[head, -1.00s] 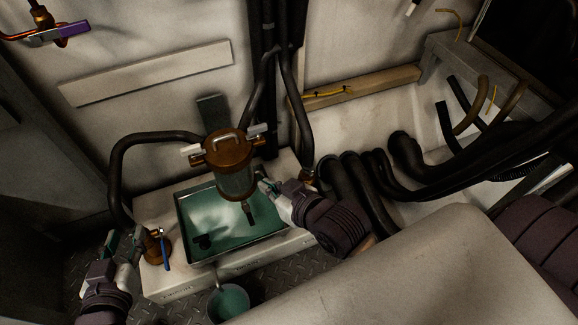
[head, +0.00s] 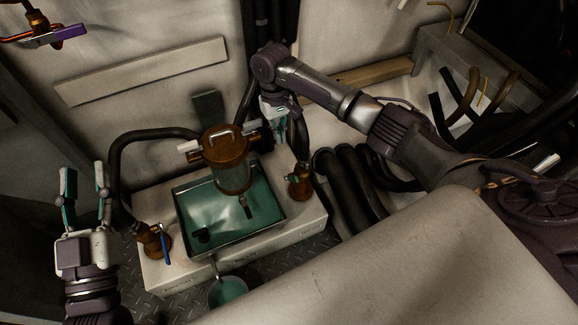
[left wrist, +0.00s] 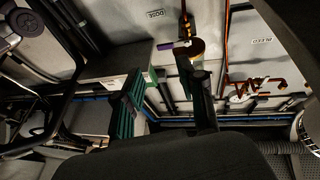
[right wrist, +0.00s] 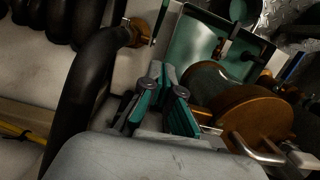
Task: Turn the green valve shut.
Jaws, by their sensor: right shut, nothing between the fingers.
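A brass valve fitting (head: 300,183) stands at the right end of the white box, under a black hose. It also shows in the right wrist view (right wrist: 137,34), with a thin lever beside it whose colour is unclear. My right gripper (head: 278,128) is shut and empty, above and behind this fitting and right of the brass strainer (head: 225,147), apart from the fitting. Its fingers show in the right wrist view (right wrist: 163,88). My left gripper (head: 86,180) is open and empty at the left, its fingers apart in the left wrist view (left wrist: 168,95).
A blue-handled valve (head: 164,244) stands at the box's left end. A purple-handled valve (head: 68,33) is on pipes at the upper left. A green tray (head: 272,208) lies under the strainer, with a bucket (head: 228,291) in front. Thick black hoses (head: 345,185) crowd the right.

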